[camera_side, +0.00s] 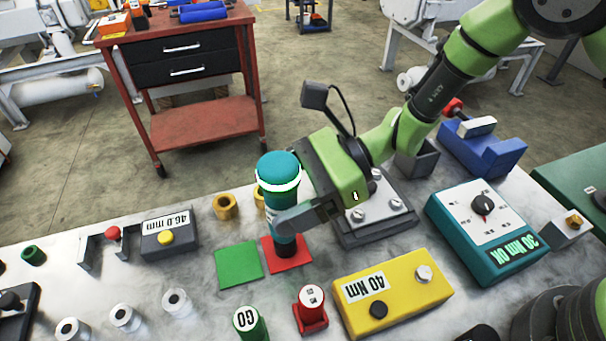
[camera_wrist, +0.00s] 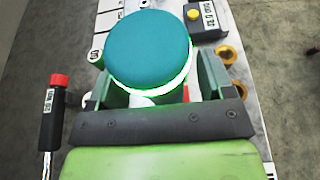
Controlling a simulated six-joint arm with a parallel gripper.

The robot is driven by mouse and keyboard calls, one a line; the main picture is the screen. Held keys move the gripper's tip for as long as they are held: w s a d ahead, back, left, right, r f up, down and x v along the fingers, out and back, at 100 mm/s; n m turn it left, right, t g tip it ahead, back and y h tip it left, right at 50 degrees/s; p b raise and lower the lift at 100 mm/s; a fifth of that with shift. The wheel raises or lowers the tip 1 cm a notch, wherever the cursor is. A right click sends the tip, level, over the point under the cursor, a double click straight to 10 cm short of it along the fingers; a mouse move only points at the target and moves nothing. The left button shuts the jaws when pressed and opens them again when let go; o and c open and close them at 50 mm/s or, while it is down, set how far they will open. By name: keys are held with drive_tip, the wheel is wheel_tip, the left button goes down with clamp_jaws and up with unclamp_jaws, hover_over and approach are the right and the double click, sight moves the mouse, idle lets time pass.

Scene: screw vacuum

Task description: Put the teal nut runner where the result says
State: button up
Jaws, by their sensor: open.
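The teal nut runner (camera_side: 278,170) has a teal cap and a white glowing ring. It stands upright, its dark lower end over the red square (camera_side: 300,262). My gripper (camera_side: 296,216) is open around its body, below the ring. In the wrist view the cap (camera_wrist: 148,48) hides part of my open gripper (camera_wrist: 157,92), with a finger on each side; whether they touch it is hidden. The green square (camera_side: 238,264) lies bare just left of the red one. A teal tester box (camera_side: 484,232) with a dial shows green text, upside down, reading "30 Nm OK".
A yellow box (camera_side: 392,295) labelled "40 Nm" stands in front. A green GO gauge (camera_side: 248,322) and a red-based gauge (camera_side: 311,308) stand near the front edge. A grey plate with bolts (camera_side: 372,222) is right of the runner. A "46.0 mm" box (camera_side: 169,238) stands left.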

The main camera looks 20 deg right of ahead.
drive_tip(key=shift+r, duration=0.15)
drive_tip(key=shift+r, duration=0.3)
drive_tip(key=v, duration=1.2)
drive_tip(key=s+d+r+n+t+h, duration=0.7)
drive_tip(key=s+d+r+n+h, duration=0.5)
drive_tip(key=s+d+r+n, duration=0.2)
drive_tip(key=shift+s+d+r, duration=0.6)
drive_tip(key=shift+d, duration=0.55)
